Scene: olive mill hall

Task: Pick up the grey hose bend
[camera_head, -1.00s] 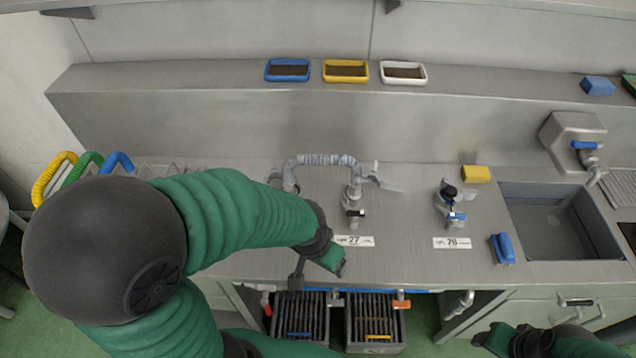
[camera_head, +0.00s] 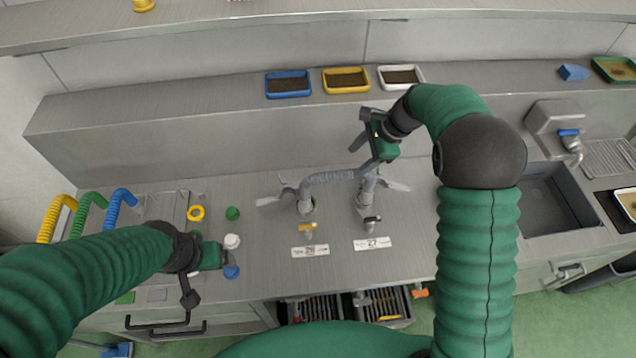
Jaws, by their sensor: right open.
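The grey hose bend (camera_head: 333,176) is a ribbed grey arch between two upright metal taps. Its left end is at the tap behind label 26 (camera_head: 306,205), its right end at the tap behind label 27 (camera_head: 368,203). Grey wing-shaped levers show near both ends. My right gripper (camera_head: 374,143) is open, close above and behind the right end of the bend. I cannot tell whether it touches anything. My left gripper (camera_head: 222,258) is over the counter's left part, apart from the bend, near a white cap (camera_head: 232,241); its jaw state is unclear.
Blue (camera_head: 288,85), yellow (camera_head: 346,81) and white (camera_head: 401,77) trays stand on the back ledge. Yellow, green and blue hoses (camera_head: 88,212) arch at the left. A sink (camera_head: 556,202) is at right. My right arm hides the counter beside it. Counter left of the bend is fairly clear.

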